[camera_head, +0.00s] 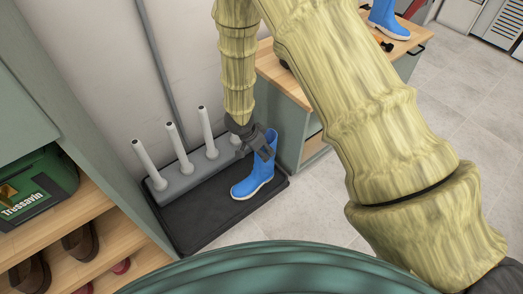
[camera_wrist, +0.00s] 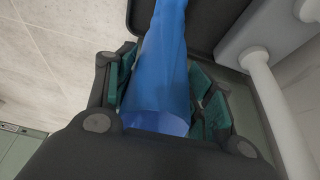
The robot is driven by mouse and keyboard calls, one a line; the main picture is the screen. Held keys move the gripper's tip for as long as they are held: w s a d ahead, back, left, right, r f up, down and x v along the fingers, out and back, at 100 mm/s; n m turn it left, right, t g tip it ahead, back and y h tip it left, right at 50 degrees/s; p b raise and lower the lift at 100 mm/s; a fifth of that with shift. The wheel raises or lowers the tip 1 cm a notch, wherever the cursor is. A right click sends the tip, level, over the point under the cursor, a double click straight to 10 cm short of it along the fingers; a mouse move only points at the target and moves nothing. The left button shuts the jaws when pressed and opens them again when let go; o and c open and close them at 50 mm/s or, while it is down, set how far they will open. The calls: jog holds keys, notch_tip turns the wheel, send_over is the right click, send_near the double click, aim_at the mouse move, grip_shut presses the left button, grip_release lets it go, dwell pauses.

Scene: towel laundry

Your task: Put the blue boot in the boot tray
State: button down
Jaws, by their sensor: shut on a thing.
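A blue boot (camera_head: 258,174) with a pale sole stands upright over the right part of the black boot tray (camera_head: 215,213) in the head view. I cannot tell whether its sole touches the tray. My gripper (camera_head: 266,148) is shut on the upper shaft of this boot. In the wrist view the blue boot (camera_wrist: 164,75) runs between the fingers of my gripper (camera_wrist: 165,98), and the black tray (camera_wrist: 205,22) shows behind it. A second blue boot (camera_head: 388,20) stands on the wooden bench top at the upper right, away from my gripper.
A wooden-topped bench (camera_head: 283,87) is just right of the tray. A shelf (camera_head: 110,245) with shoes and a green bag (camera_head: 38,190) is at the left. The tray's left part is clear.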

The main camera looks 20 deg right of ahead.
jog(key=shift+f, duration=0.1)
jog(key=c, duration=0.6)
grip_release()
jog(key=shift+o, duration=0.2)
jog(key=p+v, duration=0.6)
jog(key=v, duration=0.6)
